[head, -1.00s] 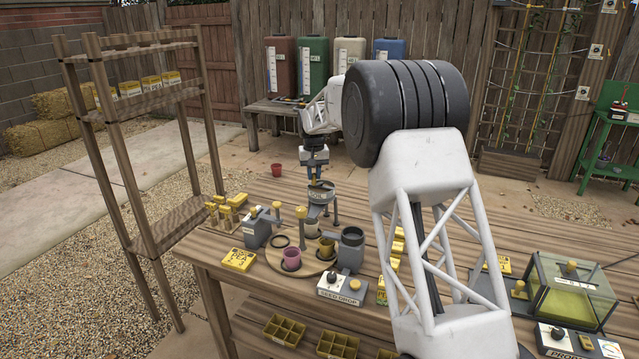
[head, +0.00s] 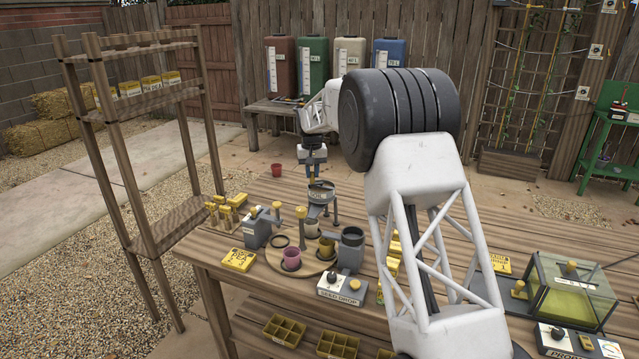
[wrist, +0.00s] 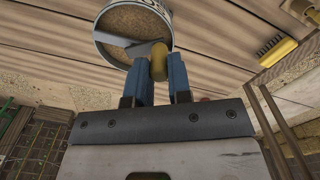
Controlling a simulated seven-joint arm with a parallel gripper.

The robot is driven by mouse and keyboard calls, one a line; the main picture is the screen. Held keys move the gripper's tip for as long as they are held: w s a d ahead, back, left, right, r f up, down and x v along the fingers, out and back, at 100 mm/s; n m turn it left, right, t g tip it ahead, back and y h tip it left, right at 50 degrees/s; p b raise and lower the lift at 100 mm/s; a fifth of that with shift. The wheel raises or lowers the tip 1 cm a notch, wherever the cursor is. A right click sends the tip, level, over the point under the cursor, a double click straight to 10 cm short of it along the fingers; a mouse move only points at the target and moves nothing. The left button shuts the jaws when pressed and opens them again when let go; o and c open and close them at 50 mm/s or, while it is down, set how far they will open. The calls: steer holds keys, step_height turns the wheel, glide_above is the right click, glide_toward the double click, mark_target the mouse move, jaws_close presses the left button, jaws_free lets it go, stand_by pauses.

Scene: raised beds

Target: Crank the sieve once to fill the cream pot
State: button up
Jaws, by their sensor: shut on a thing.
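The sieve (head: 321,196) is a grey round bowl marked SOIL, on legs at the back of the round turntable. The wrist view shows its bowl (wrist: 117,18) with brown soil inside and a grey crank arm across it. My gripper (head: 312,172) is at the sieve's far side, its blue fingers shut on the yellow crank knob (wrist: 158,62). A pale pot, seemingly the cream pot (head: 311,229), stands on the turntable below the sieve's front; its contents cannot be made out.
The turntable (head: 268,256) also carries a purple pot (head: 291,260) and a mustard pot (head: 327,250). A grey seed-drop unit (head: 343,288) stands at its front right, a grey lever box (head: 257,232) at its left. A wooden rack (head: 150,150) rises at the left.

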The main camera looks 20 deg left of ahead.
steer(key=shift+w+a, duration=0.2)
steer(key=shift+w, duration=0.35)
steer(key=shift+w+a, duration=0.1)
steer(key=shift+w, duration=0.55)
stand_by(0.6)
steer(key=shift+w, duration=0.55)
steer(key=shift+w+d, duration=0.15)
steer(key=shift+d, duration=0.1)
